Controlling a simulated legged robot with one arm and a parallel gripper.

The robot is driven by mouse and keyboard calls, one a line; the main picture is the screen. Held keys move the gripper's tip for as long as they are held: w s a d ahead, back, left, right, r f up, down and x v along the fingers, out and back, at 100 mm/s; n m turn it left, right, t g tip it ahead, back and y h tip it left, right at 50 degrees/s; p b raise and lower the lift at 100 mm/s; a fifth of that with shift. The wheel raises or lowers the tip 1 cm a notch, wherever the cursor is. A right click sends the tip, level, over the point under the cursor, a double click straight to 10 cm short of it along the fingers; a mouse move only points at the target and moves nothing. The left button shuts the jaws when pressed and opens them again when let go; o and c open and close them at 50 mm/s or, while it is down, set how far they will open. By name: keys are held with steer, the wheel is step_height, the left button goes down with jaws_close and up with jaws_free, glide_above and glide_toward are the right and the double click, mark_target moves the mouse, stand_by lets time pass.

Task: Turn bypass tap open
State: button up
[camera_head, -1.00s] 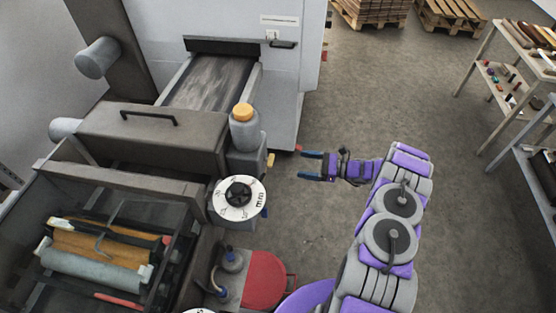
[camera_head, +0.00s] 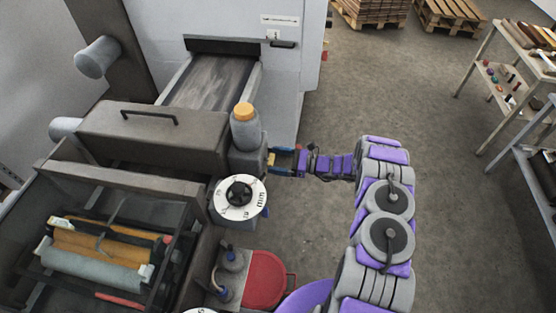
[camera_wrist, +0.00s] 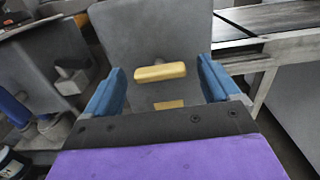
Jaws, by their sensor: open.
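A small brass-yellow tap handle (camera_head: 271,158) sticks out from the side of the dark grey housing below the orange-capped bottle. In the wrist view the handle (camera_wrist: 160,72) is a short bar lying almost level, slightly tilted, on a grey block. A second small brass piece (camera_wrist: 169,104) shows below it. My gripper (camera_head: 276,161) is open in front of the handle. Its blue fingers stand on either side of the handle in the wrist view, with gaps on both sides. Whether the fingertips reach past the handle is hard to tell.
A grey bottle with an orange cap (camera_head: 244,127) stands above the tap. A round white dial with a black knob (camera_head: 239,192) sits just below. A red round container (camera_head: 265,280) stands on the floor side. The conveyor (camera_head: 210,82) runs behind; open floor lies right.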

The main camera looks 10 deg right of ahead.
steer(key=c, duration=1.1)
steer(key=shift+o, duration=0.2)
steer(key=shift+n, duration=0.3)
steer(key=n+b, duration=0.5)
steer(key=b, duration=0.1)
steer(key=n+b, duration=1.2)
steer(key=shift+s+a+f, duration=0.1)
steer(key=shift+s+f, duration=0.1)
steer(key=shift+f, duration=0.15)
steer(key=shift+n+b, duration=0.3)
steer(key=shift+b, duration=0.05)
steer(key=o, duration=1.1)
steer(key=shift+c, duration=0.2)
steer(key=shift+r, duration=0.1)
